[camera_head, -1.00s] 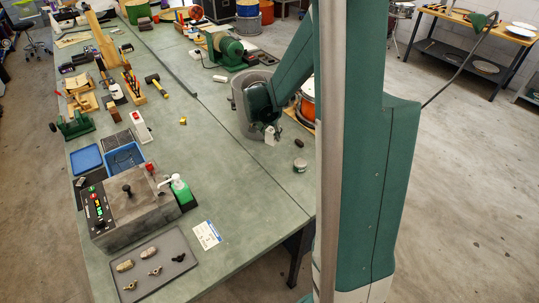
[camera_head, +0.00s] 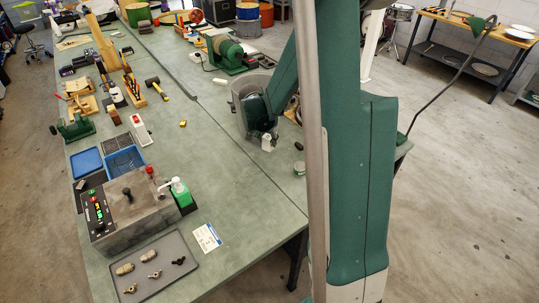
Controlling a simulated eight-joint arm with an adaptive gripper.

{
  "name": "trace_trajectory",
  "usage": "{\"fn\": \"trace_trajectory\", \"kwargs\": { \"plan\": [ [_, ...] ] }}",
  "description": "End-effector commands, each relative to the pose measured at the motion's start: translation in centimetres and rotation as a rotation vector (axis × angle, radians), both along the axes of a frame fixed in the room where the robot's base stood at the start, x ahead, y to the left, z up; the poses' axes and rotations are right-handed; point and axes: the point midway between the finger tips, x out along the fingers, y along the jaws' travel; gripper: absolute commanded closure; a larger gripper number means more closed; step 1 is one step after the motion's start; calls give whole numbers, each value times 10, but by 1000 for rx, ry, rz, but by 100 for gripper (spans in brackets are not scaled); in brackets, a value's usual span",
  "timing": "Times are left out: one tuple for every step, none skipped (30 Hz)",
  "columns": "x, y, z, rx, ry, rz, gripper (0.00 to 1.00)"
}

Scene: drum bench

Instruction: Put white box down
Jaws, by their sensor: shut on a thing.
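My gripper (camera_head: 266,135) is low over the right side of the green bench top, in front of a grey round tub (camera_head: 240,108). It is shut on a small white box (camera_head: 267,144), which shows just below the fingers. The box is small in view, and I cannot tell whether its bottom touches the bench. My wrist hides part of the tub behind it.
Bare bench (camera_head: 225,170) lies to the left and front.

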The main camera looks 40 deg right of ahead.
Motion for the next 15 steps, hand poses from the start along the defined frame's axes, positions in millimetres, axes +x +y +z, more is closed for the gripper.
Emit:
{"fn": "trace_trajectory", "kwargs": {
  "plan": [
    [1,0,-8,0,0,0,88],
    [1,0,-12,0,0,0,88],
    [1,0,-17,0,0,0,88],
    [1,0,-21,0,0,0,88],
    [0,0,-24,0,0,0,88],
    [0,0,-28,0,0,0,88],
    [0,0,-30,0,0,0,88],
    [0,0,-33,0,0,0,88],
    [0,0,-35,0,0,0,88],
    [0,0,-36,0,0,0,88],
    [0,0,-37,0,0,0,88],
    [0,0,-37,0,0,0,88],
    [0,0,-37,0,0,0,88],
    [0,0,-37,0,0,0,88],
    [0,0,-37,0,0,0,88]
  ]
}}
